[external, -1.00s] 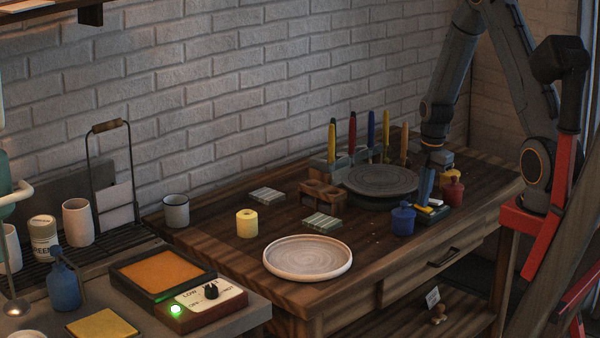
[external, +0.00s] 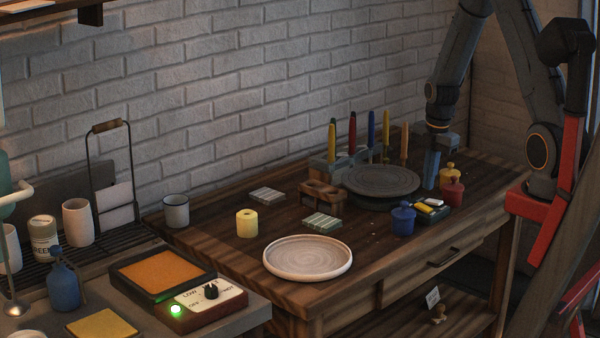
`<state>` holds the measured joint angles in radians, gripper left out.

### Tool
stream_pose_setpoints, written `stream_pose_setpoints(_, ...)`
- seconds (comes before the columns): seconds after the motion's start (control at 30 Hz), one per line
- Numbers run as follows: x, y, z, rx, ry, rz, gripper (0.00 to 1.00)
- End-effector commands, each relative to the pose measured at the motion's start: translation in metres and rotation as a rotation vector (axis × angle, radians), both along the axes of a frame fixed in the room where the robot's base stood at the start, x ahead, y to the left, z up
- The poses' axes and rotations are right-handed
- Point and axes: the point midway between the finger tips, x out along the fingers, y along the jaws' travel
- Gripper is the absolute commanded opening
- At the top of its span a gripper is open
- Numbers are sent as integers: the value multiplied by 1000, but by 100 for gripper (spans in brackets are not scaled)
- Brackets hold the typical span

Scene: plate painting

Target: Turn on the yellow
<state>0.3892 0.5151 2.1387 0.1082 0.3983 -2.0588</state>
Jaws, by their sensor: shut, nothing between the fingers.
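A small dark box (external: 431,215) stands on the right part of the wooden table. On its top are small coloured pieces: a yellow one (external: 424,208) and a pale one (external: 434,202). They are too small to tell whether either is switched on. My gripper (external: 430,187) points down just behind the box, next to the round grey wheel (external: 380,180). It is shut, with nothing held, and appears apart from the box.
Blue (external: 403,220), red (external: 452,191) and yellow (external: 448,171) lidded jars stand around the box. A rack of coloured tools (external: 330,172) is behind the wheel.

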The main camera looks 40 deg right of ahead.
Motion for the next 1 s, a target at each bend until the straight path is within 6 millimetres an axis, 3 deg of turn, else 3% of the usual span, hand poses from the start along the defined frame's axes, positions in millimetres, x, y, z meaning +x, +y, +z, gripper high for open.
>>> stream_pose_setpoints(0.5, -10, 0, 76, -1, -3, -1, 0)
stream_pose_setpoints(1.0, -12, 0, 87, -1, 0, 0, 0)
